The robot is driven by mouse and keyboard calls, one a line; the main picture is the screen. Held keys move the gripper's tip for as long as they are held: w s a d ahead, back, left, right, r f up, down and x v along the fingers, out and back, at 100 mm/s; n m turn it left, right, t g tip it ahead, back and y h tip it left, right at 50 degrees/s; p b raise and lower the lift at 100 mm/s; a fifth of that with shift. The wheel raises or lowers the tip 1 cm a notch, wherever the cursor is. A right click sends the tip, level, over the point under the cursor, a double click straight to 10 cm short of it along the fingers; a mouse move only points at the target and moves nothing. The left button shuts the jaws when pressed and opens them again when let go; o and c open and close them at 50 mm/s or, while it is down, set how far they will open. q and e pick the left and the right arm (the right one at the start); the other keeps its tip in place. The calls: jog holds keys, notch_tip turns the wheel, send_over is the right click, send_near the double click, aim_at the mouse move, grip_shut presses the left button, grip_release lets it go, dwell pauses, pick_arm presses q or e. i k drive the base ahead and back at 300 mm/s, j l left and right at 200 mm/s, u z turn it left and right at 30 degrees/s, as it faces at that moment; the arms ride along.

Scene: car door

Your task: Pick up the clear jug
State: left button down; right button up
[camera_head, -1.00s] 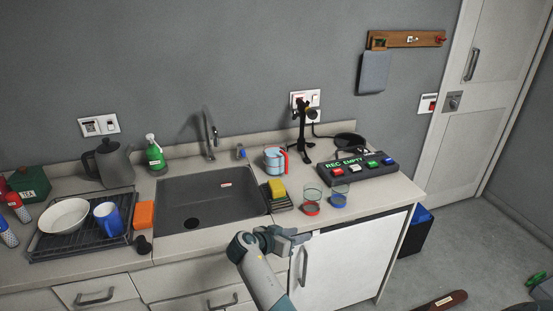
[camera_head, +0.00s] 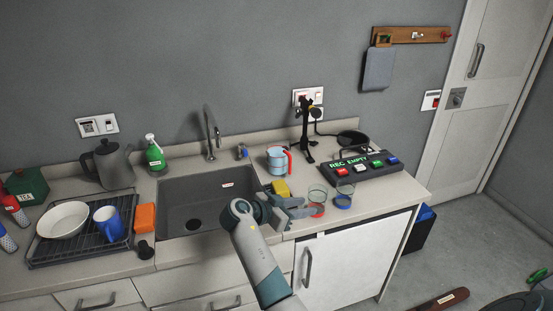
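The clear jug (camera_head: 276,160) stands upright on the counter behind the sink's right end. It looks pale blue and see-through, with a red handle on its right side. My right gripper (camera_head: 301,207) is over the counter's front edge, in front of and below the jug in the picture and apart from it. Its fingers look spread, with nothing seen between them. My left gripper is not in view.
A yellow sponge (camera_head: 281,188) and two glasses, one red-based (camera_head: 317,201) and one blue-based (camera_head: 344,195), stand near my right gripper. A black stand (camera_head: 306,135) and a button box (camera_head: 360,166) are right of the jug. The sink (camera_head: 205,200) lies left.

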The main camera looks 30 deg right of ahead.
aim_at(279, 159)
jog(key=i+l, duration=0.15)
jog(key=i, duration=0.75)
